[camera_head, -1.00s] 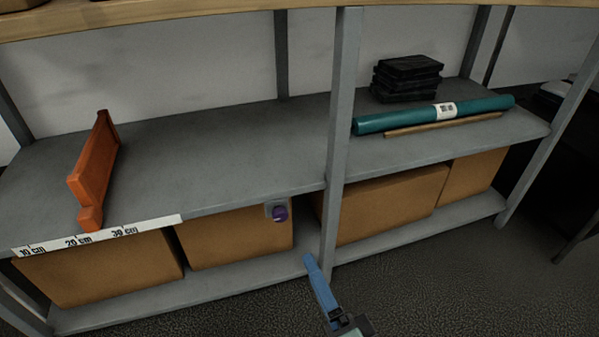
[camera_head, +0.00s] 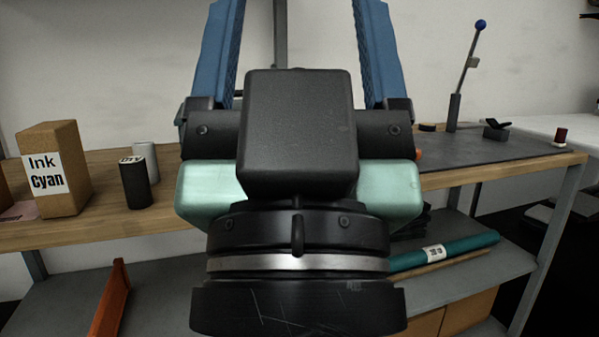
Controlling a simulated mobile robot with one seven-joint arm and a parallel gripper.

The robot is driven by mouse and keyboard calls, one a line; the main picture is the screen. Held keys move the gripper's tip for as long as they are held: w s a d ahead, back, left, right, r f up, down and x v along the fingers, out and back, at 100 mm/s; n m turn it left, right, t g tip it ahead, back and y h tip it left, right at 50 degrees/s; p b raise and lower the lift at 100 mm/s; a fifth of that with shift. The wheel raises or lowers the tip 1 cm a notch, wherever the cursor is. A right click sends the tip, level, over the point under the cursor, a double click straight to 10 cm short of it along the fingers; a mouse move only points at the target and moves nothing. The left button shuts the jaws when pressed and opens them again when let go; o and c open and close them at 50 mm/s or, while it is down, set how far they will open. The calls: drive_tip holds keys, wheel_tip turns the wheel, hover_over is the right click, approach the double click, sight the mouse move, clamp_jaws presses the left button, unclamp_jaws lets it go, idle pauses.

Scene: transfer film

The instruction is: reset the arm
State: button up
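My gripper (camera_head: 298,50) fills the middle of the head view, close to the camera. Its two blue fingers point up and stand wide apart, with nothing seen between them but the pale wall and a grey post. The fingertips reach the top edge of the picture. The black and pale green gripper body hides the middle of the workbench behind it.
At right are a dark mat (camera_head: 490,153), a blue-knobbed lever (camera_head: 467,65) and a dark red spool (camera_head: 560,137). A teal tube (camera_head: 465,248) and orange part (camera_head: 108,302) lie below.

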wheel_tip(320, 180, up, 34)
drive_tip(key=p, duration=3.2)
drive_tip(key=shift+w+r, duration=0.1)
drive_tip(key=shift+r, duration=0.1)
